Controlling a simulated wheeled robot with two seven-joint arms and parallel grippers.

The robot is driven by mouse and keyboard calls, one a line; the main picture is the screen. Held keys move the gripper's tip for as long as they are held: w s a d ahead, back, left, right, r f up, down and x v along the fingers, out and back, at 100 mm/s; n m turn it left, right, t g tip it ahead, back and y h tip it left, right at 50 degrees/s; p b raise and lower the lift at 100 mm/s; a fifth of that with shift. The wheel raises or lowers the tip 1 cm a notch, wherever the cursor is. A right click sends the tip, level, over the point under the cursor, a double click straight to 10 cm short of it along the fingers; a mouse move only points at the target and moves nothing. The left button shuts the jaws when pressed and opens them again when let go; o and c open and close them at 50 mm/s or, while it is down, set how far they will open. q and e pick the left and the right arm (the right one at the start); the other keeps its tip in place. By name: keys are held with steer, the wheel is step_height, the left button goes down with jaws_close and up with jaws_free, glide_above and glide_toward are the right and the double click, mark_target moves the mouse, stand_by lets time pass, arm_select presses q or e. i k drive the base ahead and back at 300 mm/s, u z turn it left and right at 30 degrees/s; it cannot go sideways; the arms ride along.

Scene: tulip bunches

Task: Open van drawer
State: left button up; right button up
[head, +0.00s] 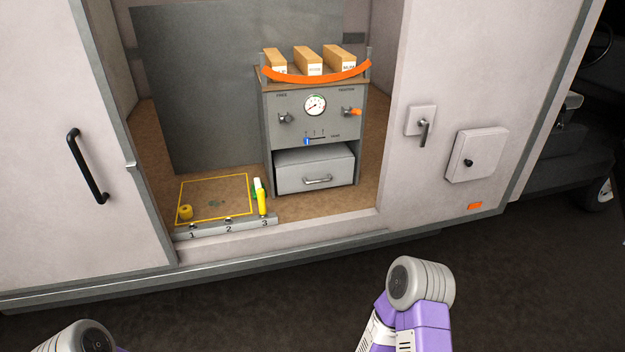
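The van drawer (315,174) is a grey front with a small metal handle (318,181), low in a grey cabinet (269,135) inside the van's open doorway. A dark gap shows above and beside the drawer front; I cannot tell how far out it sits. Purple and grey links of my arms show at the bottom right and bottom left, well below and apart from the drawer. Neither gripper is in view.
The cabinet front carries a gauge (315,105), knobs and a blue-tipped slider (307,141). Several boxes stand on top behind an orange strap (318,78). A numbered grey strip (215,229) lies at the doorway's left edge. A black door handle (87,166) is at left.

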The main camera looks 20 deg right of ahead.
mark_target(327, 173)
steer(key=i, duration=0.9)
steer(key=z, duration=0.8)
steer(key=i, duration=1.45)
steer(key=z, duration=0.35)
